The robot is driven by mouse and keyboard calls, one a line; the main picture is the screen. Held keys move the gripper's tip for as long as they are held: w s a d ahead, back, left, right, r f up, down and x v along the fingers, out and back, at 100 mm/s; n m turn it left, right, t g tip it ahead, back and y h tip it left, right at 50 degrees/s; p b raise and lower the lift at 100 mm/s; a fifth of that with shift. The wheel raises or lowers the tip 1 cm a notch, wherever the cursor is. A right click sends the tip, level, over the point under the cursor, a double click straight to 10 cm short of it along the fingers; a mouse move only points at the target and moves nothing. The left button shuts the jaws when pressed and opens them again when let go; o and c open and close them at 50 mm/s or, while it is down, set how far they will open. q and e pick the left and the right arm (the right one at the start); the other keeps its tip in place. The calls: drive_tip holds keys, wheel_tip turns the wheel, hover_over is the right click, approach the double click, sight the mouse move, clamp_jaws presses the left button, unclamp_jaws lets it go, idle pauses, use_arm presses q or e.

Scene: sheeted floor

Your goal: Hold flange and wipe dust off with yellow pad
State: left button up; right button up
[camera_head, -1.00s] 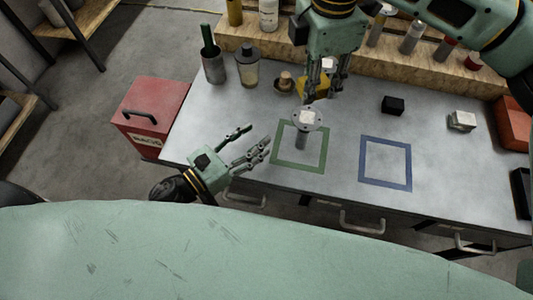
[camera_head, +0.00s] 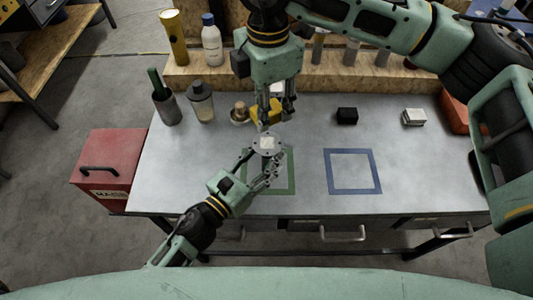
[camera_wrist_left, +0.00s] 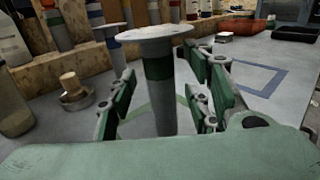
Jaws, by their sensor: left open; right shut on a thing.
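The flange (camera_head: 259,144) stands upright with its round grey disc on top, by the left side of the green square outline (camera_head: 292,172). A pale square patch shows on the disc. In the left wrist view the flange (camera_wrist_left: 158,85) has a grey stem with a dark green band. My left gripper (camera_head: 258,168) is open, its fingers on either side of the stem. My right gripper (camera_head: 275,115) is shut on the yellow pad (camera_head: 262,112), partly hidden by the fingers, above and behind the flange. The right gripper is outside the left wrist view.
A brass knob piece (camera_head: 240,112) sits in a dish behind the flange. A dark cup (camera_head: 167,108) and a jar (camera_head: 201,102) stand at the back left. A blue outline (camera_head: 352,188), a black block (camera_head: 347,115) and a pale block (camera_head: 413,117) lie right. A red box (camera_head: 108,165) stands left.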

use_arm(q)
drive_tip(key=shift+w+d, duration=0.4)
drive_tip(key=shift+w, duration=0.05)
clamp_jaws()
idle(0.6)
